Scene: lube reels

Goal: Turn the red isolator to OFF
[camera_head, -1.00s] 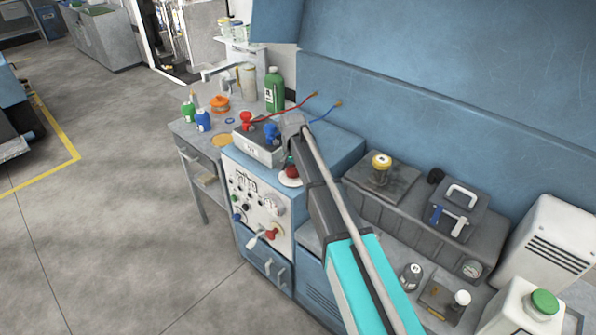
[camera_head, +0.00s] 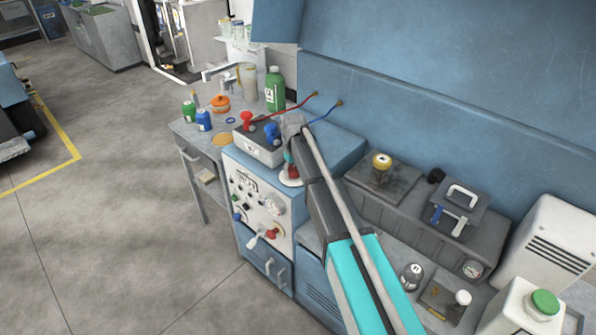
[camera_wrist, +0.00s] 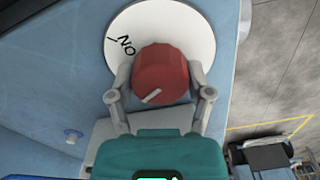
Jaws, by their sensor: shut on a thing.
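The red isolator (camera_wrist: 162,75) is a round red knob on a white disc (camera_wrist: 200,38) marked ON. A pale pointer line on the knob's near face is turned away from the ON mark. My gripper (camera_wrist: 160,92) is shut on the knob, one finger on each side. In the head view the white disc (camera_head: 290,182) sits on top of the blue cabinet, with the red knob (camera_head: 293,172) partly hidden by my gripper and arm. No OFF mark shows; my gripper covers the near part of the disc.
A grey box (camera_head: 258,150) with red and blue terminals and cables stands just left of the isolator. The cabinet's front panel (camera_head: 250,200) has knobs and levers. A green bottle (camera_head: 275,92) stands behind. A grey bench unit lies to the right.

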